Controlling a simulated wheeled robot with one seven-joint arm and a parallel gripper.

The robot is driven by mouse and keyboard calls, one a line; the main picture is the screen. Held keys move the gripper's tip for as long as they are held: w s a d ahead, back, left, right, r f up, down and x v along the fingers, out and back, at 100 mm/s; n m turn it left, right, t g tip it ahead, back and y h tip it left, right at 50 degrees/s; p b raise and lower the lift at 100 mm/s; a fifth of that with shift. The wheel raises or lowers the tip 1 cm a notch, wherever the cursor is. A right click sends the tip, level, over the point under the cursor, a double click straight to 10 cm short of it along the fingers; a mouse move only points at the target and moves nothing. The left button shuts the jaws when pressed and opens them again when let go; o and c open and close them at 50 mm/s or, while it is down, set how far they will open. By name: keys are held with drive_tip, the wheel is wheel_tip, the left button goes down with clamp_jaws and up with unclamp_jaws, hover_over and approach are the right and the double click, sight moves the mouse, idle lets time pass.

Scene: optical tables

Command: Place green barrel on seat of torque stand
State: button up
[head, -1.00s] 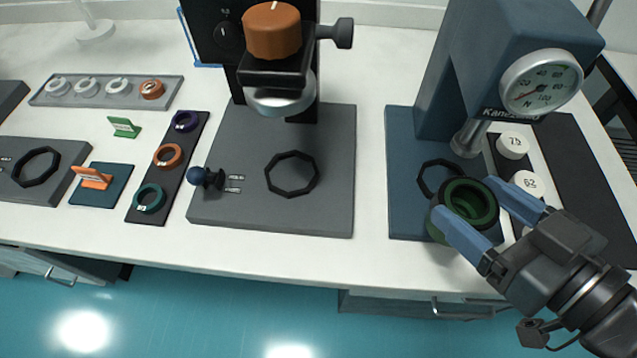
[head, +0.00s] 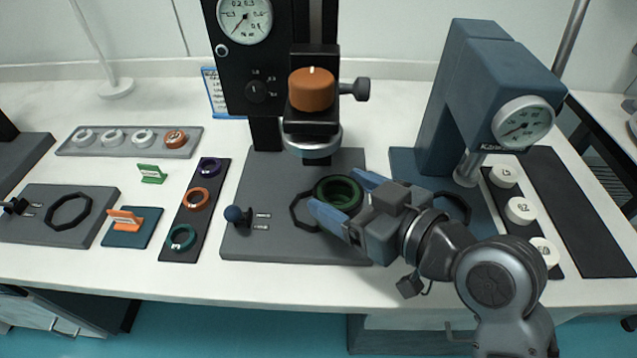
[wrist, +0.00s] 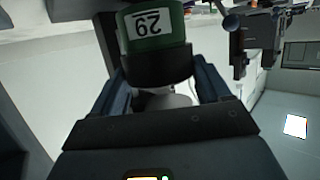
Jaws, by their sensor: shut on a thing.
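My gripper (head: 341,193) is shut on the green barrel (head: 337,199), an open-topped ring with a black lower part. In the wrist view the barrel (wrist: 153,45) sits between the fingers, with a white label that appears upside down. In the head view it overlaps the right side of the black octagonal seat (head: 299,221) on the grey base of the middle stand (head: 290,245), and appears held above it. The fingers hide part of this seat. A blue stand (head: 440,100) with a gauge also has an octagonal seat (head: 466,206), partly hidden by my arm. No readable name marks the torque stand.
The orange knob (head: 312,90) and head of the middle stand overhang behind the barrel. A dark strip with several rings (head: 197,199) lies farther left. White round weights (head: 520,210) are on the right.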

drive_tip(key=shift+w+a+f+p, duration=0.25)
drive_tip(key=shift+w+a+f, duration=0.7)
drive_tip(key=shift+w, duration=0.1)
drive_tip(key=shift+w+a+f+p, duration=0.25)
drive_tip(key=shift+w+a+f, duration=0.55)
drive_tip(key=shift+w+a, duration=0.15)
drive_tip(key=shift+d+f, duration=0.1)
drive_tip(key=o, duration=1.4)
drive_tip(key=shift+o, duration=0.2)
drive_tip(key=b+v, duration=0.1)
drive_tip(key=v, duration=1.1)
